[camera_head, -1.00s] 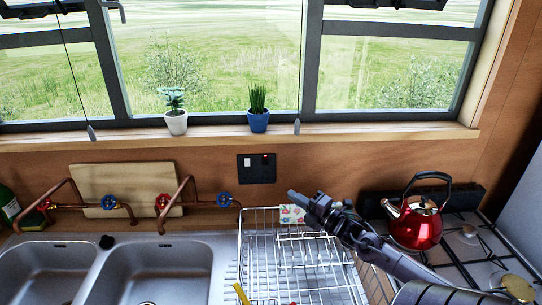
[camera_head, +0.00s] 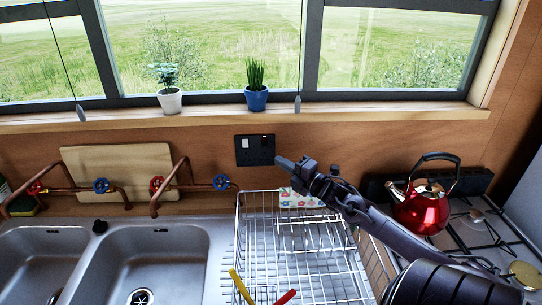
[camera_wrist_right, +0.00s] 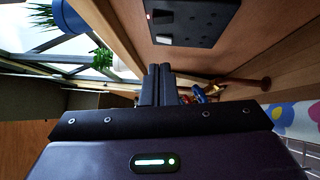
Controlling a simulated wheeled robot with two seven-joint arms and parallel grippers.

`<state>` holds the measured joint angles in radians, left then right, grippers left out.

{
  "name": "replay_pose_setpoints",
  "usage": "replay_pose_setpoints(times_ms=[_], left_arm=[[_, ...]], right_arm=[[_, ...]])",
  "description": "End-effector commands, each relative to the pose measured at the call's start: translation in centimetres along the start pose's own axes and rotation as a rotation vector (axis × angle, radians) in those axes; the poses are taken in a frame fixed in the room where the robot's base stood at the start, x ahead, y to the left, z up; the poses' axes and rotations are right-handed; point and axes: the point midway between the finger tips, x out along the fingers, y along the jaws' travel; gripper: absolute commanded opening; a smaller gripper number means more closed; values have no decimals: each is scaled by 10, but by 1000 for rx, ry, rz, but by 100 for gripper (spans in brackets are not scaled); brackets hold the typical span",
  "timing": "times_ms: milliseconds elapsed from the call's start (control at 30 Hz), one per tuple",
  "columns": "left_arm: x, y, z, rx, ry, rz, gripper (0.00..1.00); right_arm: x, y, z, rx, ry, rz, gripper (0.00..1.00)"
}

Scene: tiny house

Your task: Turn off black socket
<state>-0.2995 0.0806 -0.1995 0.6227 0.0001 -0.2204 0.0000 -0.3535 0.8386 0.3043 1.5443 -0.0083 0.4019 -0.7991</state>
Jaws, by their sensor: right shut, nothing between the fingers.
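The black socket (camera_head: 255,150) is on the wooden wall below the window sill, above the dish rack. It has a white switch on its left and a small red light at its upper right. In the right wrist view the socket (camera_wrist_right: 195,22) is at the top, with a red light and a pale switch. My right gripper (camera_head: 282,163) is shut and empty. In the head view its tip appears just right of the socket's lower right corner; a gap shows in the wrist view. The shut fingers also show in the wrist view (camera_wrist_right: 157,80). My left gripper is not in view.
A wire dish rack (camera_head: 300,255) stands below my right arm. A red kettle (camera_head: 421,207) is on the stove at right. Copper taps (camera_head: 170,185) and the sink (camera_head: 150,265) are at left. Potted plants (camera_head: 256,98) stand on the sill.

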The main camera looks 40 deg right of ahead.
Motion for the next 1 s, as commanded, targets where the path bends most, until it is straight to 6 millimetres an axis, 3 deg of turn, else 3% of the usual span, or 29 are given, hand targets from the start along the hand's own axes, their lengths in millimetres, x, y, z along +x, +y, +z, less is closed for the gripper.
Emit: replay_pose_setpoints(times_ms=[33, 100, 233, 400, 1000], left_arm=[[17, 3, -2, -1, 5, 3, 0], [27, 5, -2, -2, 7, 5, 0], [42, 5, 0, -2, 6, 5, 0], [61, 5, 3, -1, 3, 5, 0], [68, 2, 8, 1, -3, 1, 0]], right_arm=[[11, -6, -1, -3, 1, 6, 0], [25, -6, 0, -3, 1, 6, 0], [46, -5, 0, -1, 0, 4, 0], [63, -4, 17, -3, -2, 2, 0], [74, 0, 28, 1, 0, -1, 0]])
